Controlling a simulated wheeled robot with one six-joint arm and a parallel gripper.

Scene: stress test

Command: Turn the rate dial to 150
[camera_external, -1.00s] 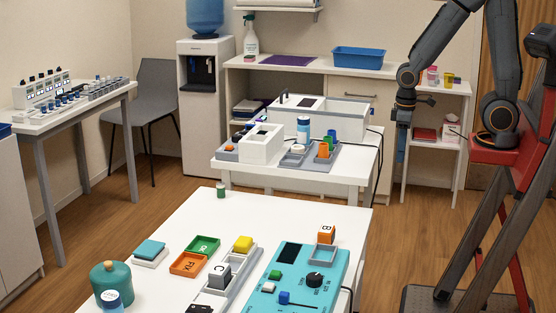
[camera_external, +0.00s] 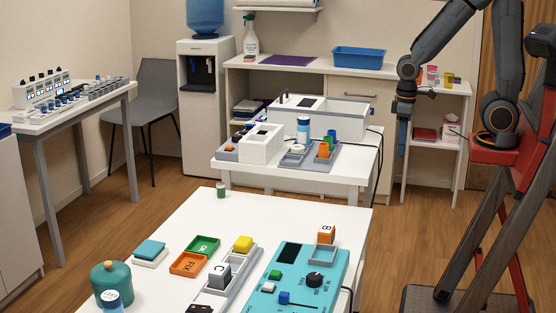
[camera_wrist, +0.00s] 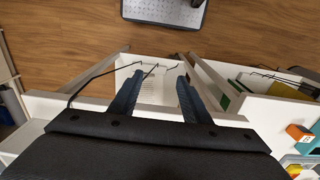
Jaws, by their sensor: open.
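The rate dial is most likely the black round knob (camera_external: 314,280) on the turquoise panel (camera_external: 334,262) on the front table. The panel also has a dark screen and a blue slider. The markings around the knob are too small to read. My gripper (camera_external: 402,136) hangs down at the right, above the floor and well behind the front table, far from the knob. In the wrist view my gripper (camera_wrist: 160,84) shows two blue fingers spread apart with nothing between them. The knob is not visible in the wrist view.
The front table (camera_external: 180,222) holds an orange tray (camera_external: 188,264), a green tray (camera_external: 203,246), coloured blocks and a teal jar (camera_external: 109,285). A second white table (camera_external: 350,172) with devices stands behind it, left of my arm. Open floor lies right of the front table.

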